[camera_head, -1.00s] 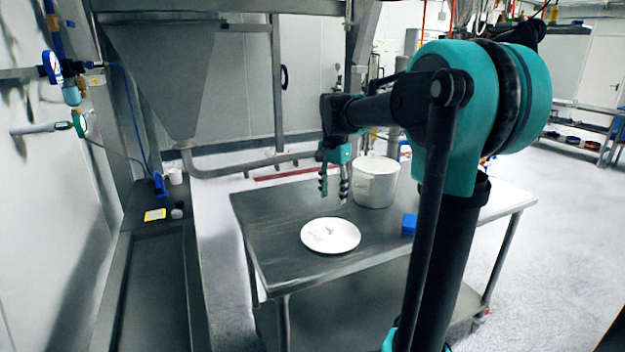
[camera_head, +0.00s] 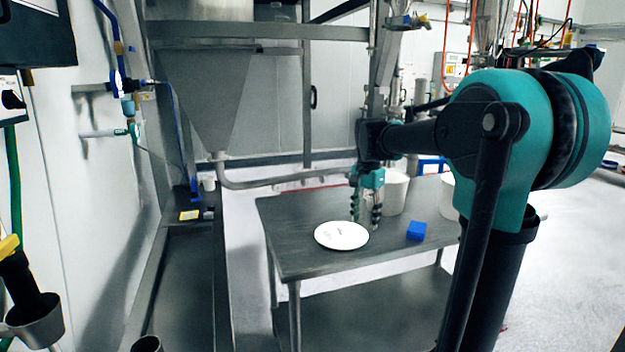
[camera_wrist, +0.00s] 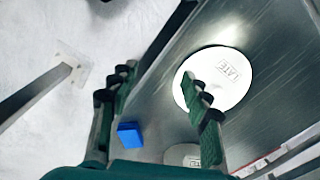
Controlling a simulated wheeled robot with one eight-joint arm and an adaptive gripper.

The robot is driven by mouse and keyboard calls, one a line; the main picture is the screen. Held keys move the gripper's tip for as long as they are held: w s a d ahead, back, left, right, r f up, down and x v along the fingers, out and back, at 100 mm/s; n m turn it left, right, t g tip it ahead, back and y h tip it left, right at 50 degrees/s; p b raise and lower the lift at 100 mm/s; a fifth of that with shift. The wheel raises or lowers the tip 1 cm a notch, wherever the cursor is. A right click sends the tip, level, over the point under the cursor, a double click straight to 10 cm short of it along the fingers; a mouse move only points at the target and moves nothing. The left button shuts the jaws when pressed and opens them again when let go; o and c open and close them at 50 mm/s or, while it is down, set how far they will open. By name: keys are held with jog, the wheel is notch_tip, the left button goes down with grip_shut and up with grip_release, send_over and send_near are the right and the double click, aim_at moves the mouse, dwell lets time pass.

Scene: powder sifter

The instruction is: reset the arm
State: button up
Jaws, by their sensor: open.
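My gripper (camera_head: 366,218) is open and empty, pointing down above the metal table, just right of the white plate in the head view. The wrist view shows its two fingers spread (camera_wrist: 160,80), with nothing between them. The white plate (camera_head: 341,235) lies flat on the table near its left part. It also shows in the wrist view (camera_wrist: 232,90) with lettering on it, partly covered by one finger. Whether the fingers touch the plate cannot be told.
A blue block (camera_head: 416,230) sits on the table (camera_head: 300,262), right of the plate. A white bucket (camera_head: 396,193) stands behind my gripper. Another white container (camera_head: 447,198) is partly hidden by my arm. A steel hopper (camera_head: 205,95) and pipe stand behind.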

jog(key=s+d+f+n+t, duration=0.2)
jog(key=s+f+n, duration=0.2)
jog(key=s+f, duration=0.6)
jog(key=s+d+f+n+t, duration=0.1)
jog(key=s+f+n, duration=0.4)
jog(key=s+f, duration=0.6)
jog(key=shift+d+f+n+t, duration=0.15)
jog(key=shift+d+n+t, duration=0.15)
jog(key=shift+d+t, duration=0.15)
jog(key=shift+s, duration=0.1)
